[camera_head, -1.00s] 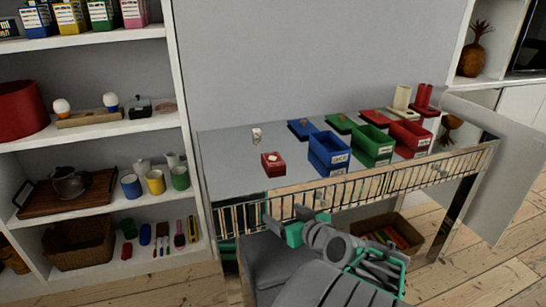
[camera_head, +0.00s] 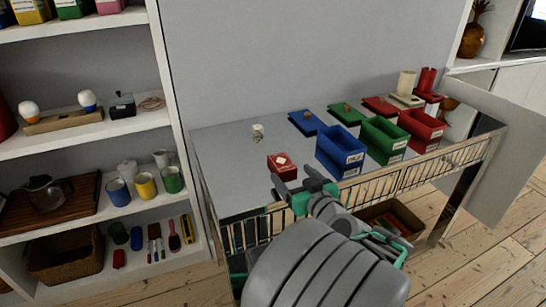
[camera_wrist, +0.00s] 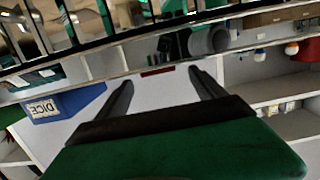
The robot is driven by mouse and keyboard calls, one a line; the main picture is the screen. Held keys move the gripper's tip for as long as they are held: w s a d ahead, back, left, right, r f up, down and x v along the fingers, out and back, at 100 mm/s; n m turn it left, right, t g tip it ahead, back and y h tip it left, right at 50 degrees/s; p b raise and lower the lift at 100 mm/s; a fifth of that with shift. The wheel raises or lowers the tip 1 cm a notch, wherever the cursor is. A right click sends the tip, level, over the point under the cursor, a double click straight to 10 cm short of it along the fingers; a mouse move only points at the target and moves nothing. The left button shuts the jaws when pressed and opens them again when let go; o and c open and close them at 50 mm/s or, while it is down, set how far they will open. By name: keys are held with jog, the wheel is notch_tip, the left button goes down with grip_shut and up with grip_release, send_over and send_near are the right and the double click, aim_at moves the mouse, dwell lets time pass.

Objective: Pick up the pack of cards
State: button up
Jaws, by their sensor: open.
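A small red box with a white diamond mark, which looks like the pack of cards (camera_head: 282,164), lies on the grey table top (camera_head: 225,150) near its front edge. My gripper (camera_head: 296,179) is at the table's front edge, just in front of the box and apart from it. Its jaws are open and empty. In the wrist view, the open fingers (camera_wrist: 160,79) frame a thin red strip, which seems to be the pack (camera_wrist: 157,71) seen edge-on.
Blue (camera_head: 340,152), green (camera_head: 383,140) and red (camera_head: 421,130) bins stand right of the box. A barred metal rail (camera_head: 385,178) runs along the table front. Shelves (camera_head: 90,135) stand at left.

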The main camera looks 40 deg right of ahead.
aim_at(282, 162)
jog(key=x, duration=0.8)
jog(key=shift+w+d, duration=0.1)
jog(key=shift+d, duration=0.1)
jog(key=shift+c, duration=0.3)
jog(key=c, duration=1.5)
jog(key=shift+o, duration=0.2)
jog(key=shift+r, duration=0.15)
